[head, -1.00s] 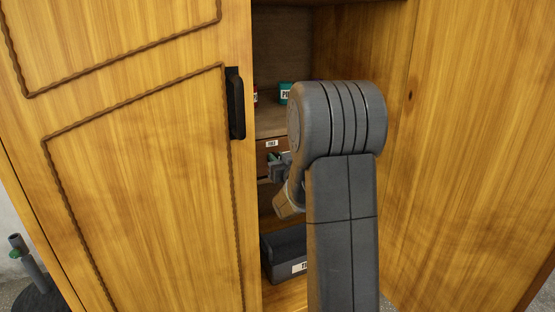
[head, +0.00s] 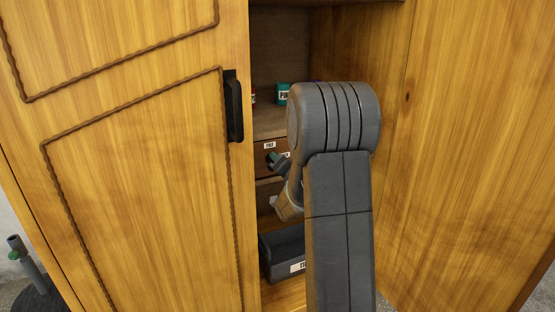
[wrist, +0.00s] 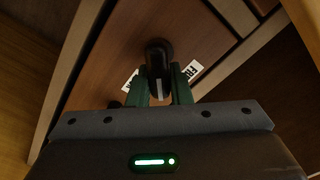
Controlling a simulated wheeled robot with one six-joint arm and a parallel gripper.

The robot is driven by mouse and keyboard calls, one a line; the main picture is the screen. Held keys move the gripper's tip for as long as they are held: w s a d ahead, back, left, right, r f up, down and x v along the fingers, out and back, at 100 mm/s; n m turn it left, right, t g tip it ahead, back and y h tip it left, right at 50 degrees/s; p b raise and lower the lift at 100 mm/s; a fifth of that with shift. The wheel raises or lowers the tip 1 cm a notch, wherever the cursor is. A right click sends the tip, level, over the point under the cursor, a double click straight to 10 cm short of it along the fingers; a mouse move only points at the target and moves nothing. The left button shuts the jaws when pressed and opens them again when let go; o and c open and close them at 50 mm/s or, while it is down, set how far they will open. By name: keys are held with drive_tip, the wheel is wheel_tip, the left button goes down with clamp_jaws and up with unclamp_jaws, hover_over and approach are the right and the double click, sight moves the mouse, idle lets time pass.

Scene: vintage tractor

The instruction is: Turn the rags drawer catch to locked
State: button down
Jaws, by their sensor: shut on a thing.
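The rags drawer's catch is a black knob (wrist: 158,57) with a pale line on its face, in the wrist view. My gripper (wrist: 160,88) has its two green fingers closed on either side of this knob. The knob sits on a brown wooden drawer front (wrist: 112,52). A white label (wrist: 190,70) beside the knob appears to read FREE; another label (wrist: 130,80) on the left is partly hidden by a finger. In the head view my gripper (head: 277,162) is tilted at the small drawer (head: 260,160) inside the cabinet; the knob is hidden there.
A closed wooden cabinet door (head: 140,190) with a black handle (head: 234,108) stands left of my arm. A wooden panel (head: 455,150) stands to the right. A teal can (head: 282,94) is on the shelf above the drawer. A dark labelled bin (head: 284,250) sits below.

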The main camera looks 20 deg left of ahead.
drive_tip(key=m, duration=0.2)
drive_tip(key=m+p, duration=0.1)
drive_tip(key=m, duration=0.1)
drive_tip(key=shift+w+d+f+m, duration=0.1)
drive_tip(key=shift+f+m, duration=0.1)
drive_tip(key=shift+m, duration=0.1)
drive_tip(key=shift+f+m+p, duration=0.15)
drive_tip(key=shift+m+p, duration=0.05)
drive_tip(key=shift+m, duration=0.8)
drive_tip(key=shift+f+m+p, duration=0.1)
drive_tip(key=shift+m+p, duration=0.1)
drive_tip(key=shift+m, duration=0.8)
drive_tip(key=c, duration=1.3)
unclamp_jaws()
drive_tip(key=p+v, duration=0.1)
drive_tip(key=v, duration=1.2)
drive_tip(key=shift+d, duration=0.4)
